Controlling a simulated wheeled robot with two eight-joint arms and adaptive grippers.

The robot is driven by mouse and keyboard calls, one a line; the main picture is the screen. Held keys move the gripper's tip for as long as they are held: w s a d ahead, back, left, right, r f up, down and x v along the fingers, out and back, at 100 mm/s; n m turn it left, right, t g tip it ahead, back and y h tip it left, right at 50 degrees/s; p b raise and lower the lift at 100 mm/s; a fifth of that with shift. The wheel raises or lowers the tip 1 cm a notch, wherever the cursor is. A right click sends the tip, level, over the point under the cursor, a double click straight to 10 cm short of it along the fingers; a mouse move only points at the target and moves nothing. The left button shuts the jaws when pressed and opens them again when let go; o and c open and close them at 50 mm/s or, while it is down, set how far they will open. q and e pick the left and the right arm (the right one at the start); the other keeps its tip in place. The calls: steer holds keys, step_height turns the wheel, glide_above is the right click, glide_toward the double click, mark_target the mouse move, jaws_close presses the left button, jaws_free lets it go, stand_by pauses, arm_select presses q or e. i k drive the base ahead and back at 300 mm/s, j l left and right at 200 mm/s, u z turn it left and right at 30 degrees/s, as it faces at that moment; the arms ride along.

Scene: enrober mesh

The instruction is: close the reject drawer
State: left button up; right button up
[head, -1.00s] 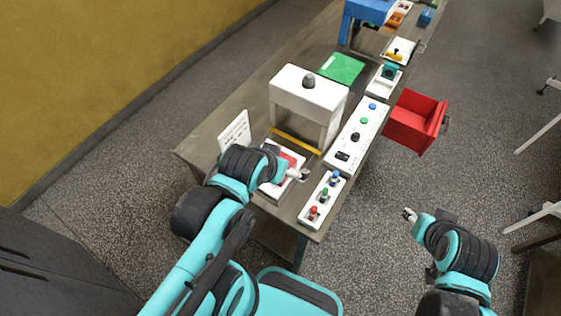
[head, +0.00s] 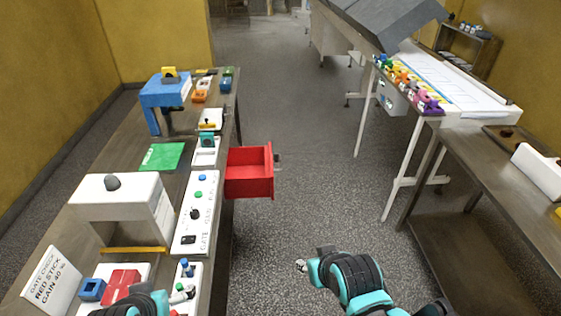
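The red reject drawer (head: 249,172) sticks out of the right side of the left-hand bench, pulled open, with its front panel and a small grey handle (head: 277,162) facing right. My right gripper (head: 301,266) is in front of and below the drawer in the picture, over the floor and apart from it. It is small in the view, and I cannot tell how far its fingers are apart. My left gripper (head: 181,295) is at the bottom left over the bench, near the small post with the blue top; its finger state is unclear.
The left bench (head: 127,129) carries a white gate machine (head: 124,208), a control panel (head: 197,213), a sign (head: 50,281) and a blue stand (head: 166,92). A white-legged conveyor table (head: 440,109) and a brown table (head: 490,180) stand at right. The floor between is clear.

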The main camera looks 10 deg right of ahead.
mark_target(250, 170)
steer(key=l+u, duration=0.15)
steer(key=l, duration=1.4)
steer(key=i+u, duration=0.4)
steer(key=i+l+u, duration=0.2)
steer(key=u, duration=0.2)
steer(key=i+l+u, duration=0.35)
